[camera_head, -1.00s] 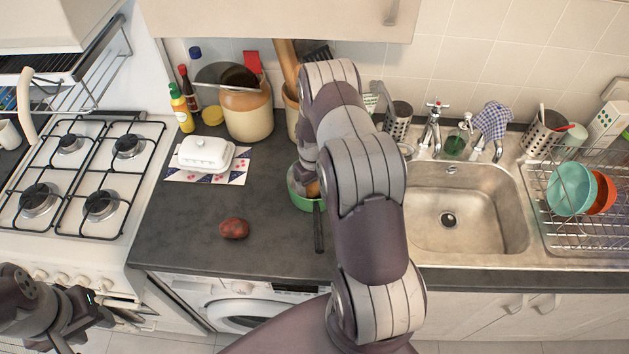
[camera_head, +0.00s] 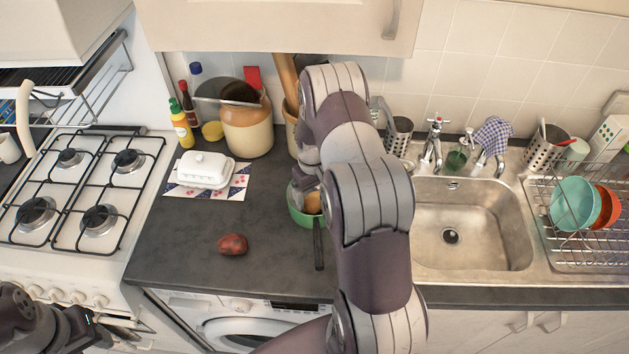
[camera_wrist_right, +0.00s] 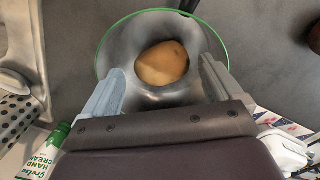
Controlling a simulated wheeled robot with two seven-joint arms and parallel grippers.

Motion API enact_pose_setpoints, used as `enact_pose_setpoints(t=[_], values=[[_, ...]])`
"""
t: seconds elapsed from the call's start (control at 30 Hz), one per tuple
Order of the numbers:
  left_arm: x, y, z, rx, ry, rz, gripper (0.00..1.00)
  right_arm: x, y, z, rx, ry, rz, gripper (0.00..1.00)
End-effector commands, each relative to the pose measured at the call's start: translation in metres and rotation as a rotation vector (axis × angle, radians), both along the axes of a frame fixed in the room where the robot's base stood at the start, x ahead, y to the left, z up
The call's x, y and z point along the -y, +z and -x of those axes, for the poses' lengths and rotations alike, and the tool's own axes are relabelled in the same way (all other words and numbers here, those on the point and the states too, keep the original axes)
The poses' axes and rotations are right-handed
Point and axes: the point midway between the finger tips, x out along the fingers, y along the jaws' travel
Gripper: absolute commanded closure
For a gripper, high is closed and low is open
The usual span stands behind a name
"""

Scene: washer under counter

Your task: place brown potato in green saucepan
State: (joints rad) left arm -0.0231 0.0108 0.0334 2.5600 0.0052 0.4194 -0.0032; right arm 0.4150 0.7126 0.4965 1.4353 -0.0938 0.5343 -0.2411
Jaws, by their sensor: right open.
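The brown potato (camera_wrist_right: 163,64) lies inside the green saucepan (camera_wrist_right: 224,52), seen from above in the right wrist view. In the head view the potato (camera_head: 313,203) shows partly, and the saucepan (camera_head: 296,213) stands on the dark counter with its black handle pointing to the front. My right gripper (camera_wrist_right: 160,85) is open over the pan, its two fingers apart on either side of the potato; I cannot tell if they touch it. In the head view my right arm hides much of the pan. My left gripper is at the lower left, its fingers not clearly shown.
A reddish potato (camera_head: 233,244) lies on the counter left of the pan. A white butter dish (camera_head: 205,170) sits on a patterned cloth behind it. A stoneware jar (camera_head: 247,128) stands at the back. The sink (camera_head: 470,225) is to the right, the gas hob (camera_head: 75,190) to the left.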

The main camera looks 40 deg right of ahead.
Motion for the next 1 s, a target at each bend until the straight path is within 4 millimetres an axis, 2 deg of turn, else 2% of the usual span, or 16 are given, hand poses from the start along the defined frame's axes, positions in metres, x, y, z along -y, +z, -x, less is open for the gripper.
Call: enact_pose_setpoints(t=[0.03,0.2,0.37,0.43,0.47,0.57,0.6,0.7,0.73,0.8,0.87,1.0], values=[[0.000,-0.009,0.000,0.000,0.000,0.000,0.57,0.000,0.007,-0.001,0.004,0.000,0.001,0.07],[0.000,-0.021,0.000,0.000,0.000,0.000,0.57,-0.001,0.045,-0.003,0.005,0.000,0.001,0.07],[0.000,-0.026,0.000,0.000,0.000,0.000,0.57,-0.002,0.070,-0.004,0.002,0.001,0.000,0.07],[0.000,-0.026,0.000,0.000,0.000,0.000,0.57,-0.008,0.078,-0.003,0.004,0.006,0.000,0.07],[0.000,-0.026,0.000,0.000,0.000,0.000,0.57,-0.016,0.084,-0.002,0.011,0.011,0.000,0.07],[0.000,-0.026,0.000,0.000,0.000,0.000,0.57,-0.067,0.114,0.016,0.050,0.045,0.000,0.07],[0.000,-0.025,0.000,0.000,0.000,0.000,0.57,-0.091,0.126,0.030,0.071,0.059,-0.001,0.07],[0.000,-0.026,0.000,0.000,0.000,0.000,0.57,-0.142,0.146,0.074,0.122,0.091,-0.011,0.07],[0.000,-0.026,0.000,0.000,0.000,0.000,0.57,-0.153,0.149,0.088,0.134,0.097,-0.014,0.07],[0.000,-0.026,0.000,0.000,0.000,0.000,0.57,-0.170,0.154,0.115,0.157,0.111,-0.022,0.07],[0.000,-0.026,0.000,0.000,0.000,0.000,0.57,-0.179,0.155,0.131,0.167,0.116,-0.027,0.07],[0.000,-0.026,0.000,0.000,0.000,0.000,0.57,-0.184,0.155,0.142,0.172,0.116,-0.031,0.07]])
